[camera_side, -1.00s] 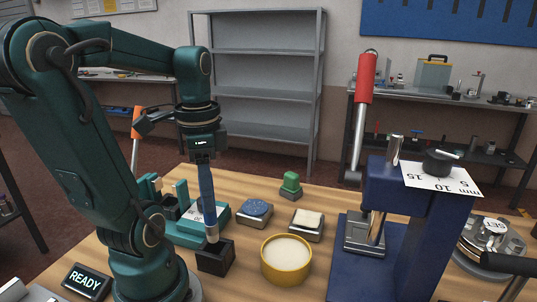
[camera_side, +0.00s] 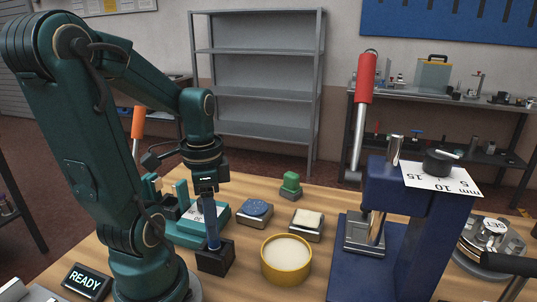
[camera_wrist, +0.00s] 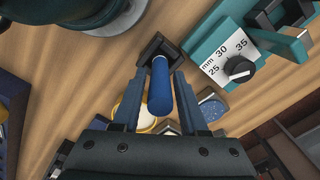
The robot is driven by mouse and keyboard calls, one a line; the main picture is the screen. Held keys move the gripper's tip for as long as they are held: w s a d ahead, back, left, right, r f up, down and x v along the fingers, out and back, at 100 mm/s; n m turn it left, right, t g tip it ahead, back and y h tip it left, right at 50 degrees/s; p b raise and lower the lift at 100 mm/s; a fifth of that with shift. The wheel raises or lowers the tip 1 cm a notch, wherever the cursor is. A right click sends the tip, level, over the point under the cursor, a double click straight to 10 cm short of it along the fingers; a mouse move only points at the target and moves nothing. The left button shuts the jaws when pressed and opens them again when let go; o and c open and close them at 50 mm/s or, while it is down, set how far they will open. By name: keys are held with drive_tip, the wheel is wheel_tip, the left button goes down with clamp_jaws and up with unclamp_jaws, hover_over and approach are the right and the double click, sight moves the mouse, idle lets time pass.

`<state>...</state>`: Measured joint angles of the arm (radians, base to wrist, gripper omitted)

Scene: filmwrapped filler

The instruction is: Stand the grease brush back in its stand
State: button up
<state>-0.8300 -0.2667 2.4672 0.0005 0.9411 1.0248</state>
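The grease brush (camera_side: 210,222) has a blue handle and stands nearly upright, its lower end down in the black square stand (camera_side: 214,262). The bristles are hidden inside the stand. In the wrist view, the handle (camera_wrist: 160,88) rises out of the stand (camera_wrist: 151,46) towards the camera. My gripper (camera_side: 208,200) is over the stand with its fingers around the upper handle. In the wrist view, a narrow gap shows between the handle and each finger of my gripper (camera_wrist: 160,75), so it looks open.
A yellow tin (camera_side: 286,272) with pale contents stands right of the stand. A teal gauge fixture (camera_side: 186,232) is close behind it. A blue-topped block (camera_side: 255,211), a cream-topped block (camera_side: 307,224) and a blue press (camera_side: 400,215) stand farther right.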

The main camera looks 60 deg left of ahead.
drive_tip(key=shift+o, duration=0.9)
drive_tip(key=shift+r, duration=0.15)
wheel_tip(320, 180, up, 11)
drive_tip(key=shift+f, duration=0.15)
drive_tip(key=shift+d+r, duration=0.1)
drive_tip(key=shift+r, duration=0.5)
drive_tip(key=w+d+f+n+t, duration=0.1)
drive_tip(key=w+d+f+t, duration=0.1)
drive_tip(key=d, duration=0.3)
drive_tip(key=w+d+f+n+t, duration=0.1)
drive_tip(key=w+d+f+t, duration=0.1)
drive_tip(key=d, duration=0.4)
drive_tip(key=shift+f+t, duration=0.8)
